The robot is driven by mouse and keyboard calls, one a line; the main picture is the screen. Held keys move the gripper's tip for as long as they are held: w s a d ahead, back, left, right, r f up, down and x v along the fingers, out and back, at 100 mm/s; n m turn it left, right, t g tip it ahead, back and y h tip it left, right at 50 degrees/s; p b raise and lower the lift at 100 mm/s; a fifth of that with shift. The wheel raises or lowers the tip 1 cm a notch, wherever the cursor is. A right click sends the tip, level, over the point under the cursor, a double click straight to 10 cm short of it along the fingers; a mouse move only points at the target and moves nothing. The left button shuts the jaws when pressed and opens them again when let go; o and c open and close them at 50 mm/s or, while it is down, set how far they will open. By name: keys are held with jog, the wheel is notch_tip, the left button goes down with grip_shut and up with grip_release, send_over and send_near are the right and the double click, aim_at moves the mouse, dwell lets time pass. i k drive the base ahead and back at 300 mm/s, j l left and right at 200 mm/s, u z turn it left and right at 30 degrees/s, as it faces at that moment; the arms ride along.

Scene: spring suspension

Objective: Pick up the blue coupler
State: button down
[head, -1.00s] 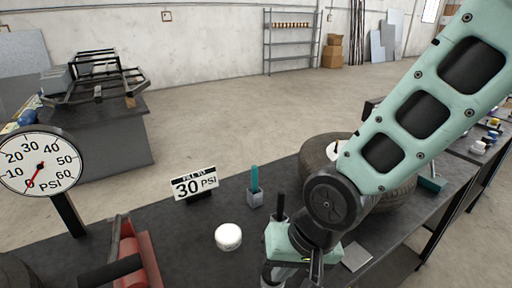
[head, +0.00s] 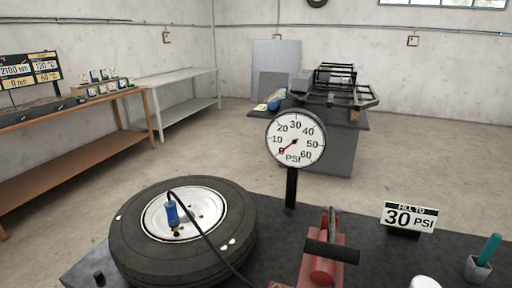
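The blue coupler (head: 172,212) stands upright over the wheel's white rim, with a small yellow part at its lower end and a black hose (head: 203,236) running from its top down to the right. The tyre (head: 128,240) lies flat on the dark table at the lower left. I cannot tell whether the coupler touches a valve there. My gripper is outside the head view now.
A PSI gauge (head: 296,139) on a black post reads near 0. A red pump (head: 322,262) with a black handle stands right of the tyre. A "FILL TO 30 PSI" sign (head: 409,217), a white round item (head: 424,282) and a teal tool in a grey cup (head: 478,268) are at the right.

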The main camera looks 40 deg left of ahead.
aim_at(174, 221)
jog(key=u, duration=1.95)
